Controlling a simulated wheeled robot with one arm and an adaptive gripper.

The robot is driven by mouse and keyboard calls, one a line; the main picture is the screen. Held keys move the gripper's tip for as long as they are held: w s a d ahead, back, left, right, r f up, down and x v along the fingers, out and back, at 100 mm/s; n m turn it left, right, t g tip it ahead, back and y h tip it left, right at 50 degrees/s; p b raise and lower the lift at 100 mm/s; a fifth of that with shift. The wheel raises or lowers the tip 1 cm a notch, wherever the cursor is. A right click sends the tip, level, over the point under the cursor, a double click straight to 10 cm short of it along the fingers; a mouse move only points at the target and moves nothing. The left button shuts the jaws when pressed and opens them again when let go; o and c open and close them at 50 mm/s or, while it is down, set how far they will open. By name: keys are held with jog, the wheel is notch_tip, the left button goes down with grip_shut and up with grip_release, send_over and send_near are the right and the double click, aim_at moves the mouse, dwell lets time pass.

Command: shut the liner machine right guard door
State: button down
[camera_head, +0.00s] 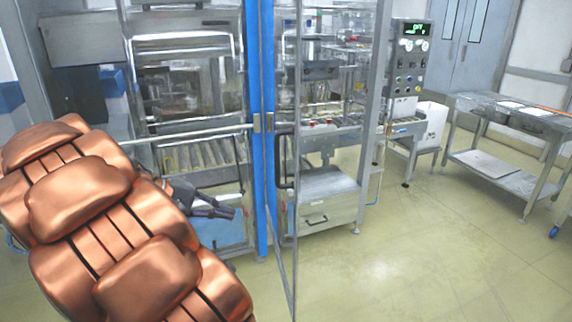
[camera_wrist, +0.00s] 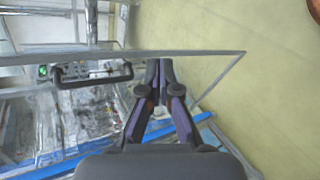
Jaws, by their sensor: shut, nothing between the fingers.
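The liner machine (camera_head: 195,100) stands at the left and centre in the head view. Its right guard door (camera_head: 294,240) is a clear, thin-framed panel standing open, swung out towards me from beside the blue post and seen nearly edge-on. A black bar handle (camera_head: 278,162) is on it. My gripper (camera_head: 232,212) is left of the door, low in front of the machine. In the wrist view my gripper (camera_wrist: 159,65) is shut and empty, its tips close to the door's grey frame edge (camera_wrist: 205,57); touching or apart, I cannot tell. The handle (camera_wrist: 95,80) is left of the tips.
A blue post (camera_head: 261,60) stands between the two door openings. A control panel (camera_head: 408,70) is on the machine's right side. A metal table (camera_head: 505,115) stands at the right. The pale floor (camera_head: 430,250) right of the door is clear.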

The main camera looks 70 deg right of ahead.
aim_at(297, 158)
jog(key=w+d+r+m+g+h+b, duration=0.1)
jog(key=w+d+r+m+g, duration=0.15)
jog(key=d, duration=0.35)
jog(key=w+d+r+m+g+h+b, duration=0.1)
jog(key=w+d+r+m+g, duration=0.15)
jog(key=d, duration=0.35)
jog(key=shift+g, duration=0.4)
jog(key=p+x, duration=0.2)
jog(key=x, duration=1)
jog(key=shift+s+f, duration=0.2)
jog(key=shift+s, duration=0.2)
jog(key=shift+s+d, duration=0.45)
jog(key=shift+s, duration=0.15)
jog(key=shift+f, duration=0.1)
